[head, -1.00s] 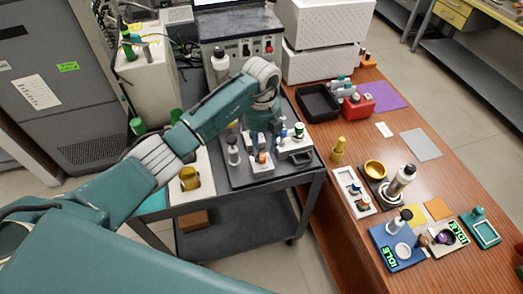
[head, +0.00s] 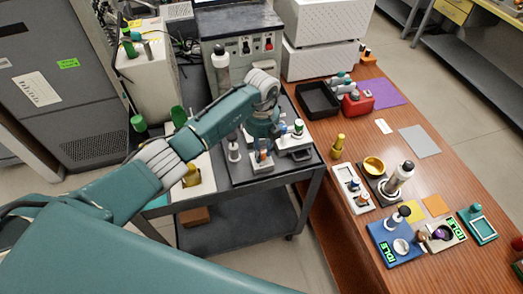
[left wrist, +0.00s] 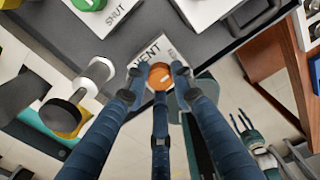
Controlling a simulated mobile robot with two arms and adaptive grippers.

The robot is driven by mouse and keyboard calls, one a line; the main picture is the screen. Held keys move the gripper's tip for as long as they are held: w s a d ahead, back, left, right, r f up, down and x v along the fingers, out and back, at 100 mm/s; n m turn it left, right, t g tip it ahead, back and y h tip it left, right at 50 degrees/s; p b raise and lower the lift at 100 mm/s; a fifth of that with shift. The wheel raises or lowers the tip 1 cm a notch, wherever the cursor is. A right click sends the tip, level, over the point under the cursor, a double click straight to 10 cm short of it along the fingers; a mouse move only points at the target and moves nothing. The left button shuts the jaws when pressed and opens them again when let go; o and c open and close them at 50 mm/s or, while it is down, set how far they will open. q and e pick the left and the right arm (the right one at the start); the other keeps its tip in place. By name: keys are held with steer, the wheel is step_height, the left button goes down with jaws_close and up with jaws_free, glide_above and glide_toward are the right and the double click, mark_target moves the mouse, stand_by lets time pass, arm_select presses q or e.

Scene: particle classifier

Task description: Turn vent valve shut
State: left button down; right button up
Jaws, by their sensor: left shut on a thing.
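The vent valve has a round orange knob (left wrist: 161,77) with a pale mark, on a white plate labelled VENT (left wrist: 146,53) at the cart's edge. In the left wrist view, the blue fingers of my left gripper (left wrist: 158,88) close around the knob. The head view shows my left gripper (head: 264,137) reaching down over the small white vent block (head: 262,168) at the cart's front. The fingers and arm hide part of it there. What looks like my right gripper (left wrist: 243,124) is small at the lower right of the wrist view; its jaws are unclear.
A white plate marked SHUT with a green knob (left wrist: 88,3) and a grey-white dumbbell-shaped part (left wrist: 82,94) are near the fingers. The dark cart (head: 236,205) stands left of a wooden bench (head: 345,236) holding several devices. Floor shows between them.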

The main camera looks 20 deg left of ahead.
mark_target(262, 153)
arm_select(q)
steer(key=shift+w+f+m+b, duration=0.1)
steer(key=shift+f+m+b, duration=0.05)
steer(key=shift+m+b, duration=0.95)
steer(key=m+b, duration=1.1)
steer(key=b, duration=0.1)
steer(key=shift+m, duration=0.3)
steer(key=shift+m+b, duration=1.7)
steer(key=shift+m, duration=0.4)
steer(key=shift+r, duration=0.2)
steer(key=c, duration=1.5)
jaws_free()
steer(key=shift+o, duration=0.2)
step_height(262, 153, up, 12)
